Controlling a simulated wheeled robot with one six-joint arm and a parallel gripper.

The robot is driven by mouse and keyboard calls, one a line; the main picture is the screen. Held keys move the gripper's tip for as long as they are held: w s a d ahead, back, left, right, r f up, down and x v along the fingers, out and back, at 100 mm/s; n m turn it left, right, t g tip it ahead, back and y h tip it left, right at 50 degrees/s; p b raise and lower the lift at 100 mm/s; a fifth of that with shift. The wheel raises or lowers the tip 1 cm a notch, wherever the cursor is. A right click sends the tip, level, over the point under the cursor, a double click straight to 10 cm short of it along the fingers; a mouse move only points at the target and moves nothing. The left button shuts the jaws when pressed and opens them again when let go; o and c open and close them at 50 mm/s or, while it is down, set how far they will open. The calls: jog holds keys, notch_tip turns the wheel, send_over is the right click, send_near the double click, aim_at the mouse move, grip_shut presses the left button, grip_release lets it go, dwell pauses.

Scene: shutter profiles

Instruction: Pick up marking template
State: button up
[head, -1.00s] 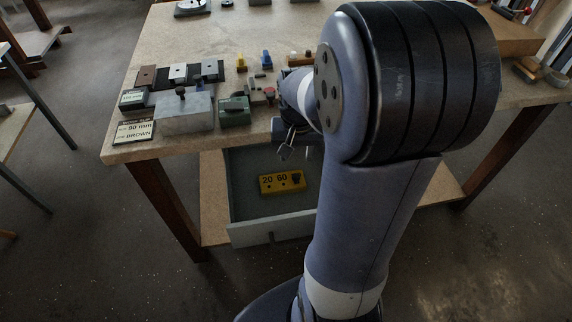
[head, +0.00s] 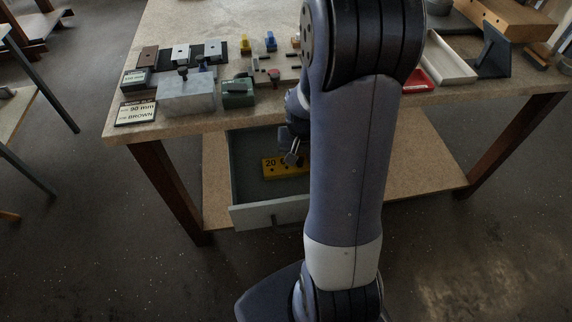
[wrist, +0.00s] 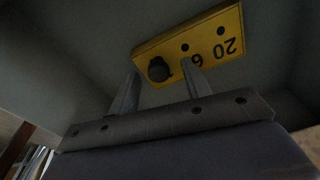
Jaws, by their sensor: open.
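The marking template is a yellow block (head: 284,168) with black numbers, lying in the open drawer under the bench. In the wrist view the yellow block (wrist: 213,45) shows "20" and a partly hidden "6", small dark holes and a round black knob (wrist: 158,69) at one end. My gripper (head: 292,158) is over the drawer at the block's right part and hides it in the head view. In the wrist view my gripper (wrist: 160,80) is open, with its two fingers apart on either side of the knob. Whether they touch the block I cannot tell.
The bench top (head: 190,130) overhangs the drawer's back. On it stand a grey metal block (head: 186,95), a green tool (head: 238,94) and a sign (head: 135,111) reading "90 mm" and "BROWN".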

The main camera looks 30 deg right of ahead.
jog(key=shift+c, duration=0.6)
grip_shut()
